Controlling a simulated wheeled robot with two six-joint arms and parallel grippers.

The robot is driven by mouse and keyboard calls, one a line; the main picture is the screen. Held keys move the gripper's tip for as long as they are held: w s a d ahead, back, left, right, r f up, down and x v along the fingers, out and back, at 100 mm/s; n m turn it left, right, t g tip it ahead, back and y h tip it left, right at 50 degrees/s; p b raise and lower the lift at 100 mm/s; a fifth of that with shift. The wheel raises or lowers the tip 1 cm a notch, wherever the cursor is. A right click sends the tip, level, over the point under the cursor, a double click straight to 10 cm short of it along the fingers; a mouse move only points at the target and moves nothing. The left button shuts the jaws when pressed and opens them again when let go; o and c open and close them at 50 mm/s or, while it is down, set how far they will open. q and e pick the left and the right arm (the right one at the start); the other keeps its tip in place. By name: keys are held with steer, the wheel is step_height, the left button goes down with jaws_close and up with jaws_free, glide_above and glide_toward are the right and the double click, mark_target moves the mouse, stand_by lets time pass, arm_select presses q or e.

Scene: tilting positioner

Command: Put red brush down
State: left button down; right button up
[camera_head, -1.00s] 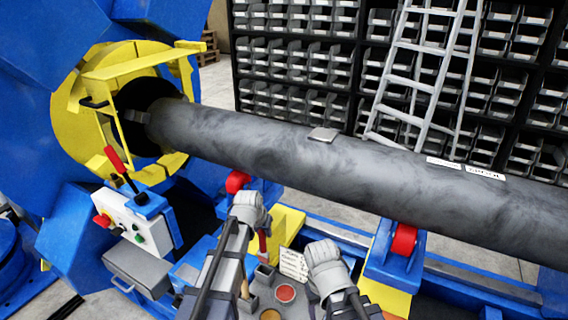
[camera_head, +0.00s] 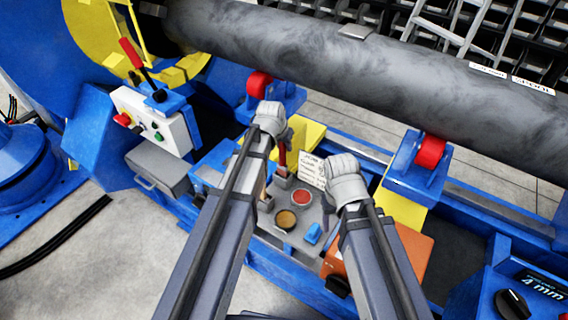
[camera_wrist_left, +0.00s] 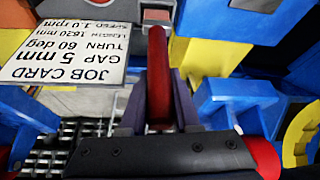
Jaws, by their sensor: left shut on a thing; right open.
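The red brush (camera_head: 282,153) shows as a thin red handle under my left wrist, above the back of the grey tray (camera_head: 262,222). My left gripper (camera_wrist_left: 158,115) is shut on it; in the left wrist view the red handle (camera_wrist_left: 158,70) stands between the two dark fingers.
The tray holds a red round pot (camera_head: 302,197), a brown pot (camera_head: 286,219) and a small blue item (camera_head: 313,233). The white job card (camera_head: 311,171) stands behind. An orange box (camera_head: 412,250) sits at right. The big grey pipe (camera_head: 340,75) on red rollers crosses behind.

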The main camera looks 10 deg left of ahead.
mark_target(284, 156)
arm_select(q)
steer(key=shift+f+b, duration=2.1)
steer(key=shift+f, duration=0.55)
steer(key=shift+f, duration=0.2)
steer(key=c, duration=0.6)
jaws_free()
steer(key=shift+c, duration=0.2)
steer(key=shift+r, duration=0.1)
